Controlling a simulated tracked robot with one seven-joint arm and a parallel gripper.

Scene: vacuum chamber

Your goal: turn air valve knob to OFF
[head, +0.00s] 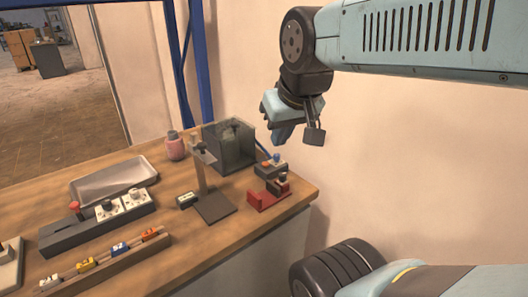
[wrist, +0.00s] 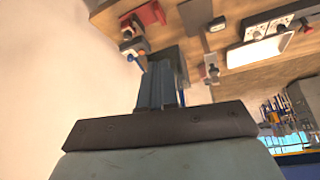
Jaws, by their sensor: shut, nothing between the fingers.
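A small dark box with a blue knob (head: 277,158) and an orange-red part stands near the right end of the bench. It may be the air valve, but its label is too small to read. The blue knob also shows in the wrist view (wrist: 141,54), left of my fingers. A clear grey chamber (head: 229,148) stands just behind it, with a blue hose at its side. My gripper (head: 283,134) is shut and empty, in the air above the knob and apart from it. In the wrist view its blue fingers (wrist: 161,84) lie together and cover part of the bench.
A red bracket (head: 268,194) stands in front of the knob box. A stand (head: 214,206), a pink bottle (head: 175,146), a metal tray (head: 115,179) and a panel with dials and a red button (head: 97,224) are further left. A blue post (head: 201,60) rises behind the bench.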

